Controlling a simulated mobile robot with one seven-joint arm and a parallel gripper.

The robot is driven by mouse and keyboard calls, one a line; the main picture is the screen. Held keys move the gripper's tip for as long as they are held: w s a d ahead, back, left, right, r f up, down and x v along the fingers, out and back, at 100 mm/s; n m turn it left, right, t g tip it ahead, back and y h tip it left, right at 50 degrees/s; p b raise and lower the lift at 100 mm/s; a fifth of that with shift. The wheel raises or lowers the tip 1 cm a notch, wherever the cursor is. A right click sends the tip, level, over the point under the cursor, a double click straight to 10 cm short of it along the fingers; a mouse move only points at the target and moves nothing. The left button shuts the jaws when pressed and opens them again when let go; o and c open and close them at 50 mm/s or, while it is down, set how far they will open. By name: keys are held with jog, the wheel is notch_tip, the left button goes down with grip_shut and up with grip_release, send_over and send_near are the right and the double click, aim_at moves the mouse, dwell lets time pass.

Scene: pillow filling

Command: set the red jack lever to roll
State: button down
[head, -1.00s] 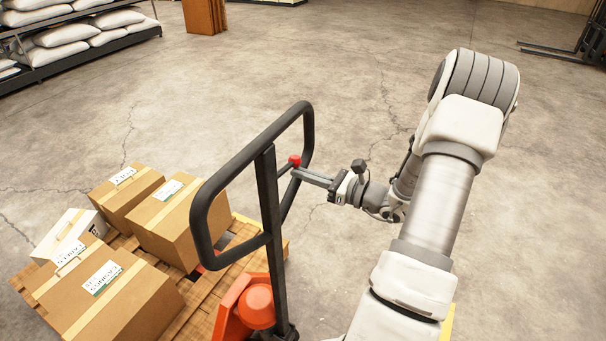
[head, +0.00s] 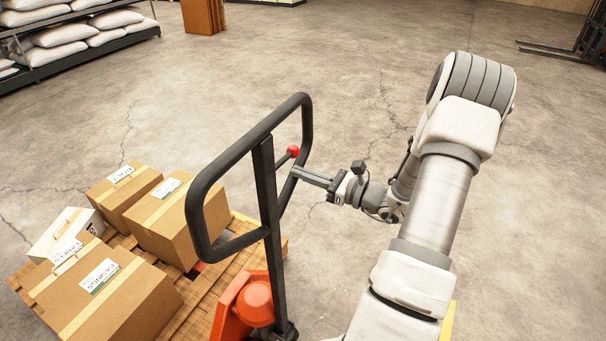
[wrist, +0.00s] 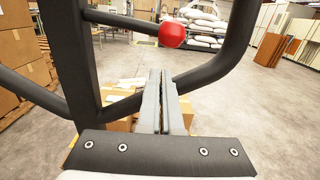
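The red knob (head: 293,152) of the jack lever stands inside the black handle loop (head: 203,190), on a short dark rod. In the wrist view the red knob (wrist: 172,35) is at the end of the lever rod (wrist: 120,18), above and beyond my fingertips. My gripper (head: 295,171) reaches in from the right with its fingers level at the loop's right side, just below the knob. In the wrist view my gripper (wrist: 162,75) has its fingers together with nothing between them. A gap shows between fingertips and knob. No lever position markings are legible.
The orange jack body (head: 240,305) stands below the handle. Several cardboard boxes (head: 108,300) lie on the wooden pallet (head: 195,310) to the left. Shelves with white sacks (head: 62,33) are at the far left. The concrete floor (head: 350,80) behind is open.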

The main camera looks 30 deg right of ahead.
jog(key=f+v, duration=0.1)
jog(key=v, duration=1.2)
jog(key=shift+f+p, duration=0.2)
jog(key=shift+p, duration=0.1)
jog(key=shift+s, duration=0.1)
